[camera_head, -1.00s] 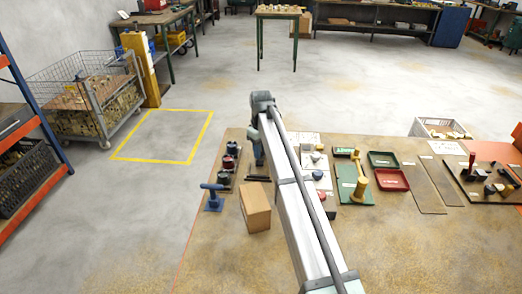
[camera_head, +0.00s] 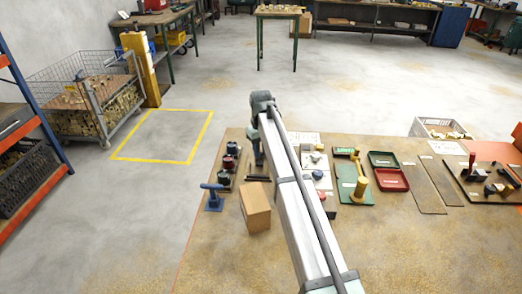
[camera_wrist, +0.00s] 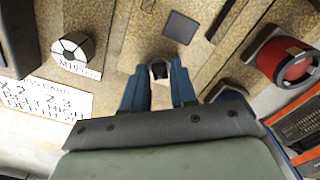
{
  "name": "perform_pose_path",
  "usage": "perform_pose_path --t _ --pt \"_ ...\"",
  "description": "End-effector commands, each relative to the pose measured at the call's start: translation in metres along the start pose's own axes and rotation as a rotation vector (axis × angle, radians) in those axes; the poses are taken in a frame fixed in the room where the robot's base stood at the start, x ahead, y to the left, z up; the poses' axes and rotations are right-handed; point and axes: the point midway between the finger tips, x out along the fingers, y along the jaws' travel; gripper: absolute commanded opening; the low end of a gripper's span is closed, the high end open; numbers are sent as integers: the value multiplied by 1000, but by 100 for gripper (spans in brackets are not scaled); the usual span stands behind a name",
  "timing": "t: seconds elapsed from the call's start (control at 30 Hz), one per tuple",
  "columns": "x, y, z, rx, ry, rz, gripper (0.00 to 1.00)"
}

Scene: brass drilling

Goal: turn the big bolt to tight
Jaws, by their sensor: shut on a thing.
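My gripper (camera_wrist: 159,84) points down at the left part of the workbench. In the wrist view its two blue fingers are closed around a small piece with a dark top and a pale side (camera_wrist: 159,69). This piece may be the big bolt, but its shape is too small and too covered to be sure. How tight it sits cannot be seen. In the head view the end of my arm (camera_head: 257,152) stands above the bench, and the fingertips and the held piece cannot be made out.
A pale round part (camera_wrist: 73,50) labelled M10 and a red round part (camera_wrist: 290,60) lie either side of my fingers. A dark square plate (camera_wrist: 180,27) is close beyond them. A cardboard box (camera_head: 256,208) and a blue T-shaped tool (camera_head: 213,197) stand nearer on the bench.

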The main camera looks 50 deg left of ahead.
Motion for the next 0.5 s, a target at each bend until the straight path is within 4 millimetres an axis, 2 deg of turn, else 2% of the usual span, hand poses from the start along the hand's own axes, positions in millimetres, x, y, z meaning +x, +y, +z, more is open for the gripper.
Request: perform_pose_path --t 0.2,0.23,0.37,0.5 --pt "0 0 0 -1 0 0 0" --pt "0 0 0 -1 0 0 30" --pt "0 0 0 -2 0 0 42" --pt "0 0 0 -2 0 0 43"
